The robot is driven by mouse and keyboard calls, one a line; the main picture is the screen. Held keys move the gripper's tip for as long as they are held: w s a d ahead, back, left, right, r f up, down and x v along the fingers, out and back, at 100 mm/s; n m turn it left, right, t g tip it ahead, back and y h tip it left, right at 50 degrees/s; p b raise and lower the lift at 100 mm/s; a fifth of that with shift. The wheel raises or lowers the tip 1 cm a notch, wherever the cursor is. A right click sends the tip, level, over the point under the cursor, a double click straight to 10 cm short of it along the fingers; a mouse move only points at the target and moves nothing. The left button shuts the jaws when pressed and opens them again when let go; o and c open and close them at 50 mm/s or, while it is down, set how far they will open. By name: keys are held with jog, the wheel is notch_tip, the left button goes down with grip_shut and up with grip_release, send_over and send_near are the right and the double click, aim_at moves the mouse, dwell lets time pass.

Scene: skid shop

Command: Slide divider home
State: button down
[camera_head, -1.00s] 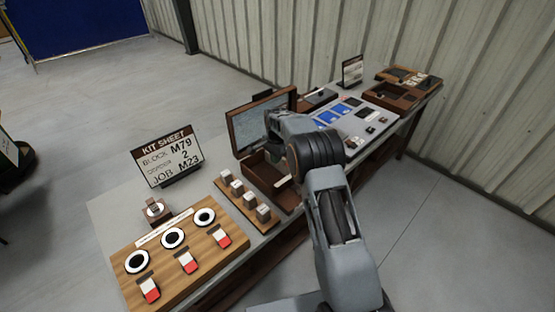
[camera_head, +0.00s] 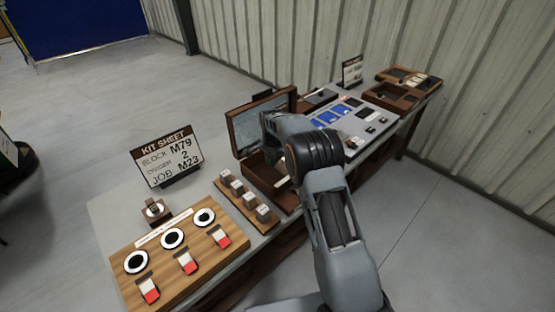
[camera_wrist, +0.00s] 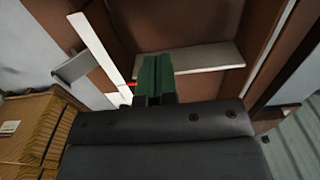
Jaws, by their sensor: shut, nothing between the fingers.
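An open wooden box with a raised lid (camera_head: 262,121) stands mid-bench in the head view; my arm covers part of its inside. In the wrist view its brown interior (camera_wrist: 185,22) fills the upper middle. A pale flat strip that looks like the divider (camera_wrist: 205,58) crosses this interior. My gripper (camera_wrist: 155,62) has its green fingertips together and empty, overlapping the strip's left part. I cannot tell whether they touch it. My fingertips are hidden behind the arm in the head view.
A rack of small blocks (camera_head: 239,203) stands left of the box, beside a kit sheet sign (camera_head: 166,157). A wooden board with rings and red-white pieces (camera_head: 145,261) lies at the near end. A grey panel with blue squares (camera_head: 345,122) lies beyond the box.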

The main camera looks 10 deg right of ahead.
jog(key=shift+s+a, duration=0.3)
jog(key=shift+a, duration=0.2)
jog(key=shift+s+a, duration=0.25)
jog(key=shift+a, duration=0.25)
jog(key=shift+s+a, duration=0.1)
jog(key=shift+a, duration=0.05)
jog(key=shift+s+a+b, duration=0.25)
jog(key=shift+s+a, duration=0.15)
jog(key=shift+a, duration=0.3)
jog(key=shift+s+a+b, duration=0.2)
jog(key=shift+s+a, duration=0.2)
jog(key=shift+a, duration=0.25)
jog(key=shift+a, duration=0.15)
jog(key=shift+s+a, duration=0.45)
jog(key=shift+a, duration=0.25)
jog(key=shift+s+a, duration=0.4)
jog(key=shift+a, duration=0.25)
jog(key=shift+s+a, duration=0.1)
jog(key=shift+a, duration=0.05)
jog(key=a, duration=0.1)
jog(key=s+a, duration=0.1)
jog(key=shift+s+a+b, duration=0.3)
jog(key=shift+a+b, duration=0.05)
jog(key=shift+w+d+r, duration=0.1)
jog(key=shift+w+d, duration=0.1)
jog(key=shift+d, duration=0.15)
